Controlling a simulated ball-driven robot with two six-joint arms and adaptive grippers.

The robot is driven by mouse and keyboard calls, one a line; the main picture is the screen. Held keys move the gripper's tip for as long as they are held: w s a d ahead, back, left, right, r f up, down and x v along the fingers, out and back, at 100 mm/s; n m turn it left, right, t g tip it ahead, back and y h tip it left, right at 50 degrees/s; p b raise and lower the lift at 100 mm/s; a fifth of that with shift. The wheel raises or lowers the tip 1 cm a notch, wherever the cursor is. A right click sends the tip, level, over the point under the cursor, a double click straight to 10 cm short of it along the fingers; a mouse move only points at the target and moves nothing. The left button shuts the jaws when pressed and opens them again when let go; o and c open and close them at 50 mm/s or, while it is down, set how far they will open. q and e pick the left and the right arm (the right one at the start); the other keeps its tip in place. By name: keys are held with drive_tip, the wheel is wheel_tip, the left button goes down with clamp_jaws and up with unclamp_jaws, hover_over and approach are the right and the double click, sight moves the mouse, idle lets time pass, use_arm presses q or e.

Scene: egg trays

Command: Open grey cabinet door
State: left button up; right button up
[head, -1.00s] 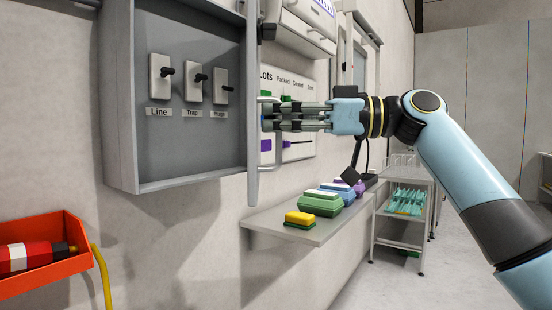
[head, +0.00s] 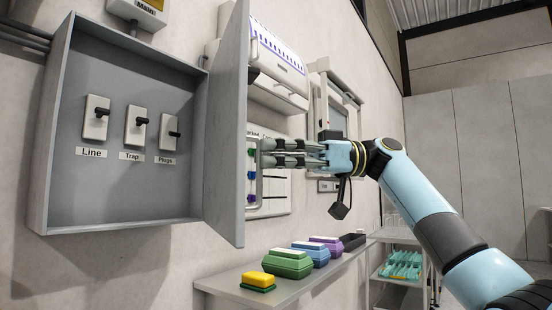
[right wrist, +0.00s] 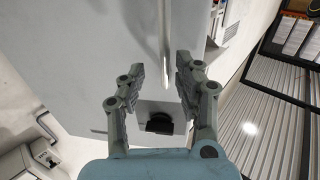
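The grey cabinet (head: 47,150) is on the wall at the left of the head view, its inside visible. Its grey door (head: 224,130) stands swung out at the cabinet's right side, inner face toward me. A pale handle (head: 256,205) shows on the door's far side; in the right wrist view the handle (right wrist: 166,45) is a thin upright bar on the door's outer face. My right gripper (head: 264,152) is at this handle, its fingers apart. In the right wrist view the right gripper (right wrist: 160,72) has open fingers either side of the bar's line; contact is unclear. My left gripper is out of view.
Switches labelled Line (head: 96,118), Trap (head: 138,126) and Plugs (head: 170,132) are inside the cabinet. Below the door, a wall shelf (head: 240,297) carries several coloured boxes. A white wall unit (head: 277,70) hangs behind the door. A cart (head: 372,288) stands further back.

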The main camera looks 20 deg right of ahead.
drive_tip(key=s+d, duration=0.1)
drive_tip(key=d, duration=1)
drive_tip(key=shift+s+d, duration=0.2)
drive_tip(key=shift+d, duration=0.2)
drive_tip(key=shift+r, duration=0.1)
